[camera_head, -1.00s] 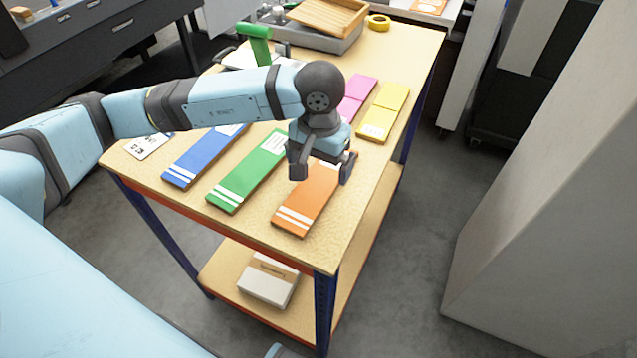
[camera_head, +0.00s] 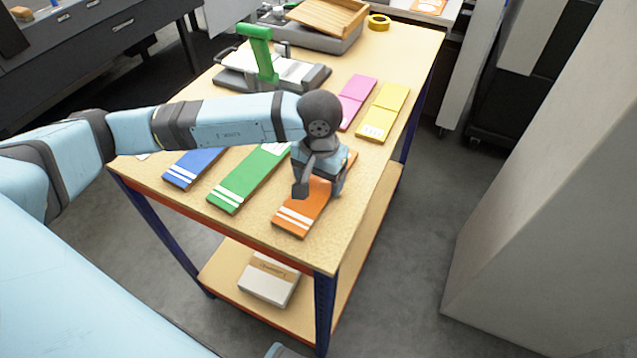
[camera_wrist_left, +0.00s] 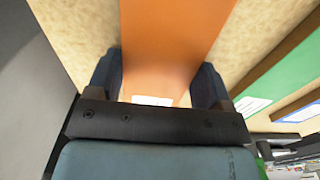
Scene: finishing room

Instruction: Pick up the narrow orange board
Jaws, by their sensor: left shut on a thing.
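The narrow orange board (camera_head: 301,215) lies on the wooden table top near its front right corner, with two white stripes at its near end. My left gripper (camera_head: 319,192) is down over the middle of the board and shut on its two long sides. In the left wrist view, the orange board (camera_wrist_left: 172,40) runs between the two dark fingers (camera_wrist_left: 160,88), with a white label at the palm. The arm hides part of the board's far half. My right gripper is not in view.
A green board (camera_head: 238,187) and a blue board (camera_head: 190,168) lie to the left. Pink (camera_head: 356,90) and yellow (camera_head: 383,112) boards lie behind. A device with a green handle (camera_head: 262,55) stands farther back. The table's right edge is close to the orange board.

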